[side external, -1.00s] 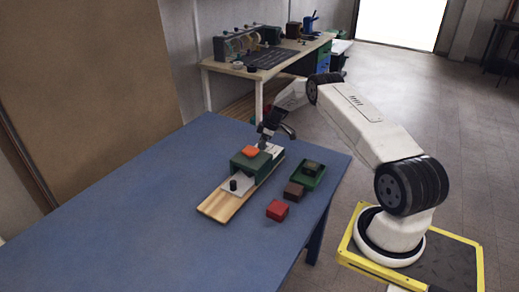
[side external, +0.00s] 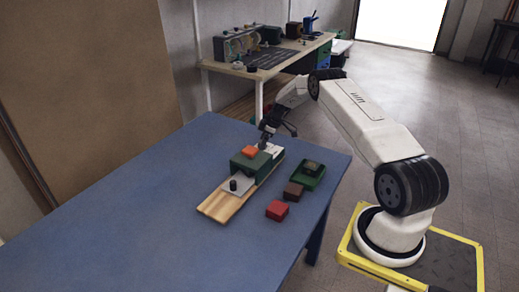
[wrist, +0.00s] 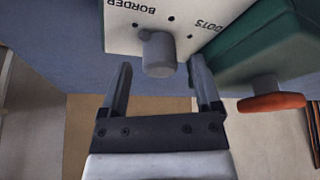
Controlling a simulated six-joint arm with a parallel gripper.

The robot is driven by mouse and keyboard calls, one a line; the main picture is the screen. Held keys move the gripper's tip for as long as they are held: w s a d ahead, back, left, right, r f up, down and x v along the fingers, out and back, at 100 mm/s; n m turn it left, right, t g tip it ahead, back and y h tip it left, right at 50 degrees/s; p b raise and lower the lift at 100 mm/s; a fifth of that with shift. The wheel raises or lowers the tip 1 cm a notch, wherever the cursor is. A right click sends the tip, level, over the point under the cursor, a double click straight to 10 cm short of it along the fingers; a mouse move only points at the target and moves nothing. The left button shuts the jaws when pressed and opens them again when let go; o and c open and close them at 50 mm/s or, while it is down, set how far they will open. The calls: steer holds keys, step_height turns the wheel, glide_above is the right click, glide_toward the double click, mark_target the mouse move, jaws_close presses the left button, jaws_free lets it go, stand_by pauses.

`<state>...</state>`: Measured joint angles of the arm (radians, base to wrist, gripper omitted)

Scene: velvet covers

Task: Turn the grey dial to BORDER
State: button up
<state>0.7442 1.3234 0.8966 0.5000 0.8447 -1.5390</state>
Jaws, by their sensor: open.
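The grey dial (wrist: 159,55) stands out from a white label plate (wrist: 120,38) in the wrist view. BORDER and part of a second word, apparently DOTS, show upside down on the plate, with small dark dots around the dial. A small nub on the dial points up and left in the picture, to the BORDER side. My gripper (wrist: 160,64) is open, one finger on each side of the dial's near end, with gaps visible. In the side view my gripper (side external: 265,140) is over the far end of the green machine (side external: 250,163), and the dial cannot be made out.
An orange knob (wrist: 271,103) juts from the machine beside my right finger. In the side view, a wooden board (side external: 220,207), a red block (side external: 277,210), a brown block (side external: 293,191) and a green tray (side external: 310,179) are close by. The blue table (side external: 120,220) is clear at left.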

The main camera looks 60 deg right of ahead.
mark_target(270, 149)
steer(key=v, duration=0.6)
steer(key=shift+s, duration=0.2)
steer(key=shift+r, duration=0.2)
steer(key=shift+m+g, duration=0.5)
steer(key=shift+m, duration=0.2)
steer(key=a+r, duration=0.1)
steer(key=a, duration=0.2)
steer(key=a+r, duration=0.2)
steer(key=a, duration=0.2)
steer(key=w+a+r, duration=0.1)
steer(key=a, duration=0.2)
steer(key=shift+w+a+r, duration=0.1)
steer(key=shift+a+r, duration=0.25)
steer(key=s+a+r+m+h, duration=0.1)
steer(key=s+a+r, duration=0.1)
steer(key=a, duration=0.4)
steer(key=s+a+r+m, duration=0.1)
steer(key=s+a+r, duration=0.1)
steer(key=a, duration=0.4)
steer(key=s+a+r+m+h, duration=0.1)
steer(key=s+a+r+m, duration=0.1)
steer(key=s+a, duration=1.4)
steer(key=shift+s+r, duration=0.25)
steer(key=shift+s, duration=0.35)
steer(key=shift+a, duration=0.1)
